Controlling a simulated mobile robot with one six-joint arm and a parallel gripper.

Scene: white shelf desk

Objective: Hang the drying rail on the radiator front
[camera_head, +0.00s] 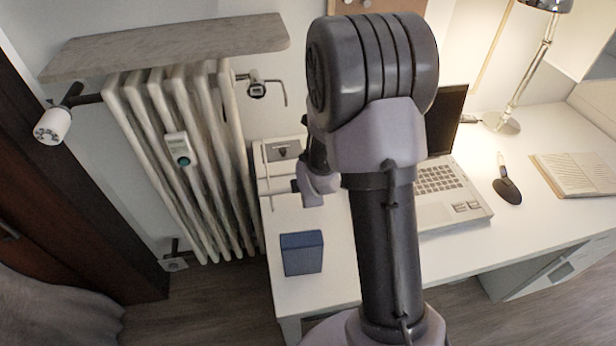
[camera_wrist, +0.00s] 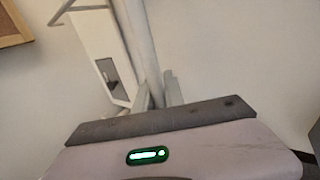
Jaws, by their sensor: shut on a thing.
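My gripper (camera_wrist: 158,97) is shut on a pale grey bar of the drying rail (camera_wrist: 138,40). In the wrist view the bar runs up between the fingers, with thinner cross rods near the top edge. In the head view my gripper (camera_head: 296,186) is over the left end of the desk, and thin pale rods of the rail show just left of it. The cream ribbed radiator (camera_head: 208,150) stands against the wall further left, apart from the rail. My arm hides part of the desk, and most of the rail's shape is unclear.
A wooden shelf (camera_head: 165,46) sits above the radiator, with a white valve knob (camera_head: 52,126) at its left. A small device (camera_head: 180,149) is on its front.

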